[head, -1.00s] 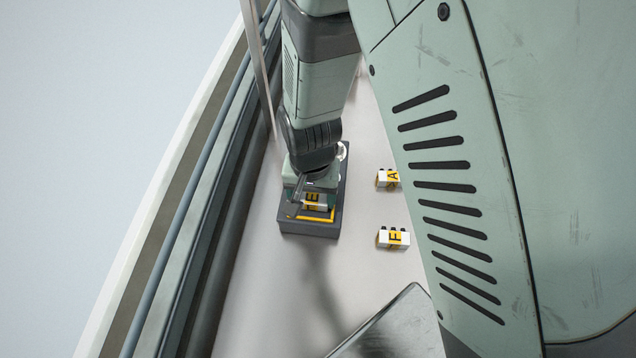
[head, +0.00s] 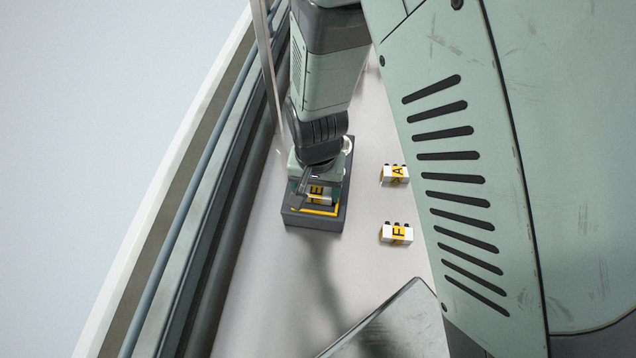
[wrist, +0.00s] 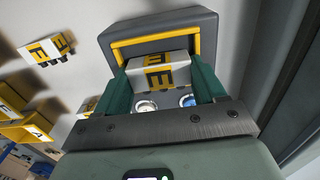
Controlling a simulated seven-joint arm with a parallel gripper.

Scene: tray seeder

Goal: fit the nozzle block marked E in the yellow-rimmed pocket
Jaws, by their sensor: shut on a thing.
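The nozzle block marked E (wrist: 158,73), white with a yellow label, is between the green fingers of my gripper (wrist: 160,86), which is shut on it. It also shows in the head view (head: 316,193), partly covered by my gripper (head: 313,185). The yellow-rimmed pocket (wrist: 148,46) is in a dark grey base; its rim shows in the head view (head: 320,212) just in front of the block. The block is over the pocket area, with a strip of floor visible between block and far rim. I cannot tell whether it is inside or above it.
White blocks marked A (head: 395,174) and F (head: 396,233) stand on the pale surface right of the base, with clear room between. A dark rail (head: 225,215) runs along the left. A grey metal panel (head: 395,325) is at the front.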

